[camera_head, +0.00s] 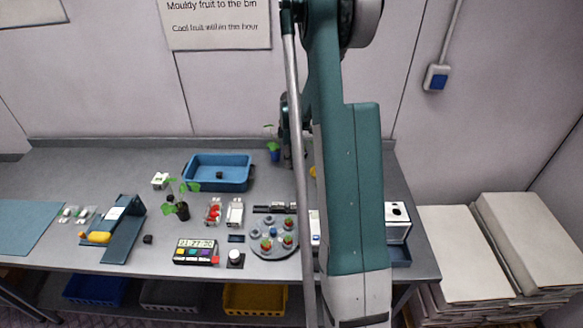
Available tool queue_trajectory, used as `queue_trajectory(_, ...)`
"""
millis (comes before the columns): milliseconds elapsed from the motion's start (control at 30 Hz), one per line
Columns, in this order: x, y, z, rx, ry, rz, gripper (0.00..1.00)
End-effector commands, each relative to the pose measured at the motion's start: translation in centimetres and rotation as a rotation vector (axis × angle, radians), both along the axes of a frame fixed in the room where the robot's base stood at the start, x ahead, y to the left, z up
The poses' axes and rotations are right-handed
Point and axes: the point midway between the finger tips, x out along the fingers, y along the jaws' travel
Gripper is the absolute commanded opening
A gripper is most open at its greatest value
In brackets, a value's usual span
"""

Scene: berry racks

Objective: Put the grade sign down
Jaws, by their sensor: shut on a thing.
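My gripper (289,158) shows only as a dark shape low over the back of the grey table (110,160), left of my teal arm link. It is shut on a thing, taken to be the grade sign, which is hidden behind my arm. A small yellow patch (313,172) shows at the link's left edge. I cannot tell whether it is part of the sign. Whether the held thing touches the table is also hidden.
A blue tub (217,160) and a potted seedling (273,153) stand left of my gripper. A round grey tray (265,250), punnets (235,212), a timer (196,252) and a blue stand (125,240) are nearer. A white box (398,222) stands at right.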

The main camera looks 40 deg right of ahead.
Motion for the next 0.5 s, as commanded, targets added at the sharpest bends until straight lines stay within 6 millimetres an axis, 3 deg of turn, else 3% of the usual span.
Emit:
queue_trajectory(233, 0.0, 0.0, -2.4, 0.000, 0.000, 0.000, 0.02)
queue_trajectory(500, 0.0, 0.0, -2.9, 0.000, 0.000, 0.000, 0.02)
